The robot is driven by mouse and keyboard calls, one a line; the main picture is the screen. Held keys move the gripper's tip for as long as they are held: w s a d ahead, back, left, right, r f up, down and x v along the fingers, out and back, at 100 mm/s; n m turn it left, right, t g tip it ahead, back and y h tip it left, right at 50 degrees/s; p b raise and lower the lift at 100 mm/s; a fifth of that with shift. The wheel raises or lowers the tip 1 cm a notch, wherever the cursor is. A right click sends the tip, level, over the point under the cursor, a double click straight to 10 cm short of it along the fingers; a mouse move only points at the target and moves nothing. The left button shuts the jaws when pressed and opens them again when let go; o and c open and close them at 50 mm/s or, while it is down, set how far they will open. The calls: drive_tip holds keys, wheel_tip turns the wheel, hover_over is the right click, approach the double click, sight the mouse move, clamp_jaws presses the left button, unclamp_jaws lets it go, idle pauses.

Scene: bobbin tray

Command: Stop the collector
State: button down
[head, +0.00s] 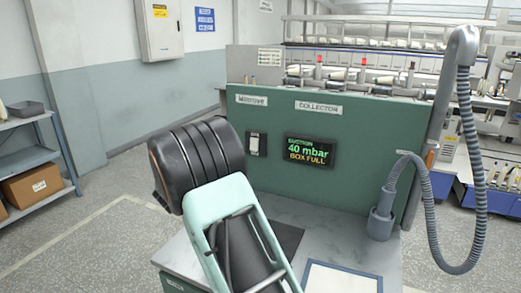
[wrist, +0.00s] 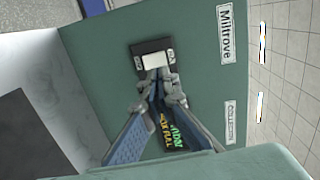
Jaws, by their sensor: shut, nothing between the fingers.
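The collector is a green panel (head: 320,180) with a "COLLECTOR" label. A small black-framed switch with a pale rocker (head: 256,144) sits on it, left of a dark display (head: 310,151) reading "SUCTION 40 mbar BOX FULL". The switch (wrist: 153,55) shows in the wrist view with small marks at both ends of its frame. My gripper (wrist: 163,82) is shut and empty, its tips right at the rocker's edge; I cannot tell whether they touch. The fingers partly cover the display (wrist: 172,128). In the head view my arm hides the gripper.
A grey worktop (head: 345,232) lies before the panel, with a dark mat and a white-framed blue-edged sheet (head: 342,278). A grey hose (head: 472,180) loops at the right into a socket (head: 381,218). A shelf with a cardboard box (head: 32,185) stands at the left.

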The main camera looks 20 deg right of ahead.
sight(254, 148)
drive_tip(key=shift+s+d+f+m+g, duration=0.2)
drive_tip(key=shift+d+f+m+g, duration=0.15)
drive_tip(key=shift+f, duration=0.25)
drive_tip(key=shift+s+d+f+m+g, duration=0.15)
drive_tip(key=shift+d+f+m+g, duration=0.1)
drive_tip(key=shift+d+f, duration=0.25)
drive_tip(key=shift+w+f, duration=0.1)
drive_tip(key=p+x, duration=0.1)
drive_tip(key=x, duration=0.6)
drive_tip(key=p+x, duration=0.1)
drive_tip(key=x, duration=0.5)
drive_tip(key=shift+w+d+p, duration=0.25)
drive_tip(key=shift+d+p, duration=0.05)
drive_tip(key=shift+d, duration=0.05)
drive_tip(key=shift+b, duration=0.3)
drive_tip(key=shift+w+d+f+h+b, duration=0.1)
drive_tip(key=shift+f+h+b, duration=0.25)
drive_tip(key=shift+b, duration=0.7)
drive_tip(key=shift+w+d+t+h+b, duration=0.1)
drive_tip(key=shift+t+h+b, duration=0.25)
drive_tip(key=shift+b, duration=0.75)
drive_tip(key=shift+r, duration=0.3)
